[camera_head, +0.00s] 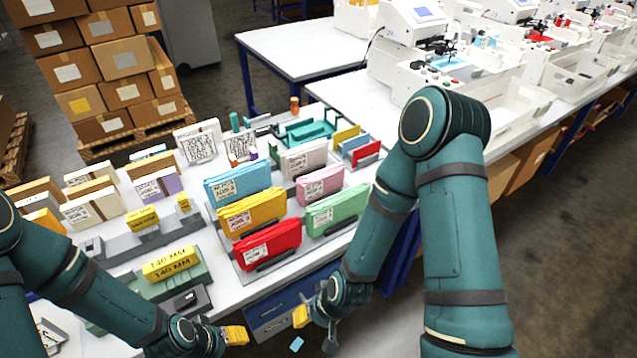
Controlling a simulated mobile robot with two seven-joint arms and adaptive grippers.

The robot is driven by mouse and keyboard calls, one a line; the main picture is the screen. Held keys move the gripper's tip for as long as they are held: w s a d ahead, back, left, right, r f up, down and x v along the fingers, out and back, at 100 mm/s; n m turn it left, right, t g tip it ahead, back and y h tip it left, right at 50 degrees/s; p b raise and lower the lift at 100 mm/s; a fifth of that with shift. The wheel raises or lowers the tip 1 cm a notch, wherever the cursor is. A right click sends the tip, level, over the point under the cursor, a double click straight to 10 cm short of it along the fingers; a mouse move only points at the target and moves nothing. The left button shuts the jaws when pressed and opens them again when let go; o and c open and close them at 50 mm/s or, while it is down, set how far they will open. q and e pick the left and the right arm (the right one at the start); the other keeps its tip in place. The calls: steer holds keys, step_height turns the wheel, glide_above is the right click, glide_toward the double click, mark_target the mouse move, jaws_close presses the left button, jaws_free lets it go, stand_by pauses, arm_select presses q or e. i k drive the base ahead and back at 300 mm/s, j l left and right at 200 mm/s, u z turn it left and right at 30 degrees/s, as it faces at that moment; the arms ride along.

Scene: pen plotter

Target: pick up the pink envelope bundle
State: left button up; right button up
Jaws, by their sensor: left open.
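The pink envelope bundle (321,186) stands on edge in a rack on the white table, with a white label on its left part. It sits between the white bundle (304,158) behind it and the green bundle (338,211) in front. The yellow bundle (252,212) is to its left. My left gripper (238,335) is open and low, by the table's front edge, apart from the pink bundle. My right gripper (308,320) hangs in front of the table, below the pink bundle and apart from it. Its finger gap is not clear.
A blue bundle (238,183) and a red bundle (267,246) stand in the left column of the rack. Yellow blocks marked 140 MM (170,263) lie at the left. Plotter machines (440,72) line the right table. Stacked boxes (122,58) stand behind.

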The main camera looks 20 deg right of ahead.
mark_target(321, 186)
steer(key=u, duration=0.25)
steer(key=l+u, duration=0.75)
steer(key=u, duration=0.25)
steer(key=k+l+u, duration=0.1)
steer(key=l, duration=0.2)
steer(key=k+l+u, duration=0.1)
steer(key=l, duration=0.2)
steer(key=k+l, duration=0.2)
steer(key=l+u, duration=0.05)
steer(key=l, duration=0.05)
